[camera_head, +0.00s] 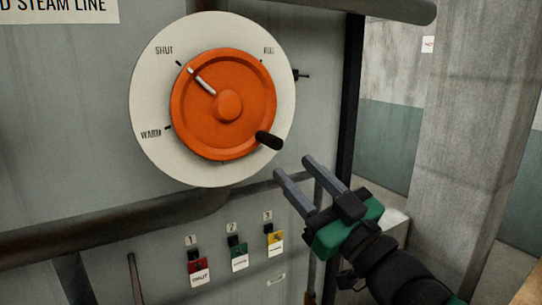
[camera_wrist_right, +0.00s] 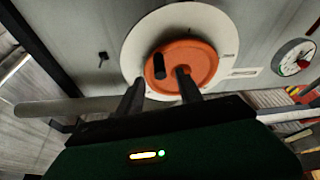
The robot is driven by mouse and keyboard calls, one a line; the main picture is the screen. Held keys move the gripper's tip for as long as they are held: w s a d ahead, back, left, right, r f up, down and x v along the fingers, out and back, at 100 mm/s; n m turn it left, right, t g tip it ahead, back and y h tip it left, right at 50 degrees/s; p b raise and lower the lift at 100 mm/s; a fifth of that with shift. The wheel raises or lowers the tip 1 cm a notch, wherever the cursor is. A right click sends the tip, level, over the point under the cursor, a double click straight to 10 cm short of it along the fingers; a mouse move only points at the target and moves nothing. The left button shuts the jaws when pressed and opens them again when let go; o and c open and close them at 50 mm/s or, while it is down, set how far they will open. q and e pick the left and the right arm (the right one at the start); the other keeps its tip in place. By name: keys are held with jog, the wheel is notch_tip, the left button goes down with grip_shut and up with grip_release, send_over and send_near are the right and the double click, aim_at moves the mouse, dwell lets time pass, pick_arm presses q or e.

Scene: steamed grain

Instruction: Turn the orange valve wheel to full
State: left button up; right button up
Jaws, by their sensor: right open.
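The orange valve wheel (camera_head: 235,135) is mounted on a round white dial plate (camera_head: 150,100) on a grey panel. Its white pointer (camera_head: 202,81) points up and left, close to the SHUT mark. The FULL label (camera_head: 268,51) is at the upper right and WARM is at the lower left. The wheel's black handle (camera_head: 269,140) sticks out at the lower right. My right gripper (camera_head: 293,167) is open and empty, below and right of the handle and apart from it. In the right wrist view, the wheel (camera_wrist_right: 205,62) and handle (camera_wrist_right: 159,66) show beyond the open fingers (camera_wrist_right: 160,82).
A thick pipe (camera_head: 120,225) runs beneath the plate. A gauge (camera_wrist_right: 293,57) shows in the right wrist view. A concrete pillar (camera_head: 460,120) stands at right.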

aim_at(271, 142)
jog(key=p+x, duration=0.4)
jog(key=x, duration=0.5)
jog(key=shift+w+d, duration=0.1)
jog(key=shift+d, duration=0.1)
jog(key=shift+w+a, duration=0.15)
jog(key=shift+a, duration=0.2)
jog(key=shift+s+r, duration=0.1)
jog(key=shift+s, duration=0.1)
jog(key=shift+c, duration=0.2)
jog(key=shift+d, duration=0.15)
jog(key=shift+c, duration=1.2)
jog(key=shift+d, duration=0.15)
jog(key=c, duration=0.5)
grip_shut()
